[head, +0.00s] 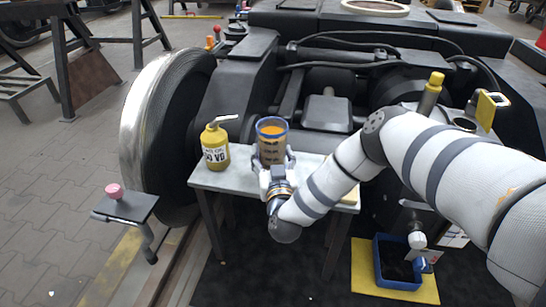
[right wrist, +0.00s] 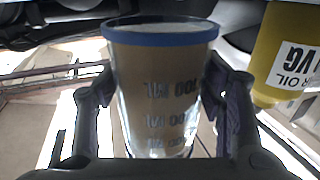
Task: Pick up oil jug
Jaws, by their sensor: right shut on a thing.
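The oil jug (head: 272,132) is a clear measuring jug with a blue rim, dark graduation marks and amber-brown contents. In the head view it is upright over the back of a small grey table (head: 225,177). My right gripper (head: 275,162) is shut on the jug from the front. In the right wrist view the jug (right wrist: 160,90) stands between the two dark fingers, one on each side. I cannot tell whether its base touches the table. My left gripper is not in view.
A yellow oil can (head: 215,150) with a spout stands left of the jug; it also shows in the right wrist view (right wrist: 280,50). A large wheel (head: 150,130) and dark bogie frame rise behind the table. A blue bin (head: 400,283) lies on a yellow mat (head: 362,280) at lower right.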

